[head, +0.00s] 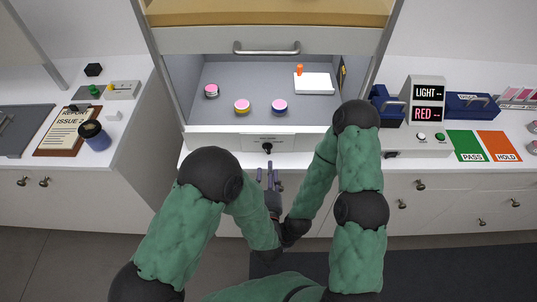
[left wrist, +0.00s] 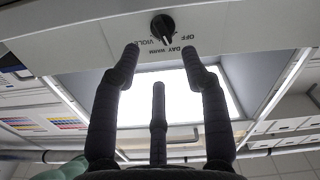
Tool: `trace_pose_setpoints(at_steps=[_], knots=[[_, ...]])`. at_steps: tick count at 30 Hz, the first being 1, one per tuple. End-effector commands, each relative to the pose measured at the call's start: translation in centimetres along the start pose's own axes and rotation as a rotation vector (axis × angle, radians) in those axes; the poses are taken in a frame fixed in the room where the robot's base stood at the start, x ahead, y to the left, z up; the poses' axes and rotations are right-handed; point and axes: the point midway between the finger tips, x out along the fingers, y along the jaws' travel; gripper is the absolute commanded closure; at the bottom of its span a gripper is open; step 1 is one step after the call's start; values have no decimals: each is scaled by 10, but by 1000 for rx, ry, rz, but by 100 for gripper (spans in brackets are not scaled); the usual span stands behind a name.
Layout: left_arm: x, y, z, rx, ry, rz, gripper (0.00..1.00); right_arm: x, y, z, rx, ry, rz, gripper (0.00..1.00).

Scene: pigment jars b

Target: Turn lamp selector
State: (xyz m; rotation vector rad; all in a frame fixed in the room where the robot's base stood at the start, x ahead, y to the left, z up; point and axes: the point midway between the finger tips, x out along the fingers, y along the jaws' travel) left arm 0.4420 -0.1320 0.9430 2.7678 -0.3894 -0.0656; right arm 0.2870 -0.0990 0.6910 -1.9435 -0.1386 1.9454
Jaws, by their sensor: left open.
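The lamp selector is a small black knob (head: 267,147) on the white front panel (head: 239,142) of the booth. In the left wrist view the knob (left wrist: 163,27) sits at the top centre, with labels reading OFF, DAY, WARM and VIOLET around it, seen upside down. I cannot tell surely which label it points at. My left gripper (head: 267,173) is just below the panel, fingers toward the knob. In the left wrist view its fingers (left wrist: 159,60) are spread, empty and apart from the knob. My right arm reaches in beside it, but its gripper cannot be made out.
A sign box (head: 427,101) reading LIGHT RED stands right, near green PASS (head: 467,146) and orange HOLD (head: 499,146) mats. A clipboard (head: 68,132) lies left.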

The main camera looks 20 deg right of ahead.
Motion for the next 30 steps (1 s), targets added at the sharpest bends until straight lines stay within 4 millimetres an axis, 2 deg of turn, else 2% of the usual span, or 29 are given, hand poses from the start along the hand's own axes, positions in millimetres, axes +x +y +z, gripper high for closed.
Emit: trace_pose_setpoints(at_steps=[6,12,18,25,26,30], knots=[[40,-1,1,-2,0,-3,55,6,2,0,0,0,0,60],[64,-1,1,-1,-1,-1,55,8,3,0,0,0,0,60],[74,-1,1,0,-2,0,55,9,3,0,0,0,0,60],[74,0,1,0,-3,0,55,9,3,0,0,0,0,60],[74,0,1,0,-3,0,58,9,3,0,0,0,0,60],[74,0,1,0,-3,0,97,9,3,0,0,0,0,60]])
